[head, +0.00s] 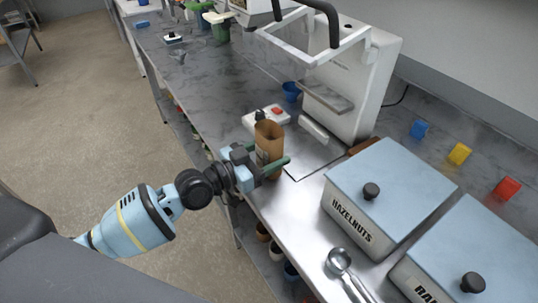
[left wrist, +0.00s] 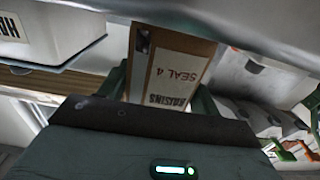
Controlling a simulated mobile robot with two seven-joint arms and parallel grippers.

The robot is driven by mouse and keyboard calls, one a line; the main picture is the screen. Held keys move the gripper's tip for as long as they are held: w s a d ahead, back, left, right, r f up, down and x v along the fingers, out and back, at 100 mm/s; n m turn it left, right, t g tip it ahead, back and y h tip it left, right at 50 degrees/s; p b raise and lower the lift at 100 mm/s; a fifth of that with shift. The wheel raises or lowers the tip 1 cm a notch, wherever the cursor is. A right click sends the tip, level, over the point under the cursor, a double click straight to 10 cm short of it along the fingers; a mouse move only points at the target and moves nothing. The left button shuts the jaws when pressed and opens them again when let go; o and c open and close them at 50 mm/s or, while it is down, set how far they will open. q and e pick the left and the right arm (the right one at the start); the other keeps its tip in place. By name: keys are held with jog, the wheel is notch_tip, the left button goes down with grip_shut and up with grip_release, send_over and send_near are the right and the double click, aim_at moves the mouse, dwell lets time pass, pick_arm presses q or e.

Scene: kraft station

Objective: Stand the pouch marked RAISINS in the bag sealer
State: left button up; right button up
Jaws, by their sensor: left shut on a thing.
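The brown kraft pouch (head: 269,139) is upright with its top open. In the left wrist view the pouch (left wrist: 170,68) shows a label reading RAISINS and SEAL 4. My left gripper (head: 264,163) is shut on the pouch's lower part, near the counter's front edge. I cannot tell whether the pouch's bottom touches the counter. A tall white machine (head: 378,75) with a black handle and a raised white frame, apparently the bag sealer, stands behind and right of the pouch. My right gripper is not in view.
A white unit with a red switch (head: 278,111) sits just behind the pouch. A blue cup (head: 291,91) is beyond it. The HAZELNUTS bin (head: 388,190), another lidded bin (head: 480,250) and a metal scoop (head: 339,262) lie to the right. Coloured blocks (head: 459,153) line the back.

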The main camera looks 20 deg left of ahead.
pick_arm(q)
notch_tip(320, 180, up, 3)
jog(key=shift+f+p, duration=0.1)
jog(key=shift+p, duration=0.2)
jog(key=shift+s+d+r+p, duration=0.15)
jog(key=shift+s+d+p, duration=0.1)
jog(key=shift+s, duration=0.35)
jog(key=shift+s+d+r+p, duration=0.15)
jog(key=shift+s+d, duration=0.1)
jog(key=shift+s, duration=0.3)
jog(key=s+d, duration=0.4)
jog(key=s, duration=0.8)
jog(key=shift+s+d+r+p, duration=0.35)
jog(key=shift+r+p, duration=0.05)
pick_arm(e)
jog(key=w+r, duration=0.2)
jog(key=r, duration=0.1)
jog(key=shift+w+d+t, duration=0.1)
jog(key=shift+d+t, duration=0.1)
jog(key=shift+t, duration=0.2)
pick_arm(q)
jog(key=n+t+y, duration=0.4)
jog(key=n+y, duration=0.4)
jog(key=y, duration=0.3)
send_near(265, 153)
jog(key=s+a, duration=0.3)
jog(key=a, duration=0.3)
jog(key=shift+s+d+f, duration=0.1)
jog(key=shift+d+f, duration=0.1)
jog(key=shift+f, duration=0.1)
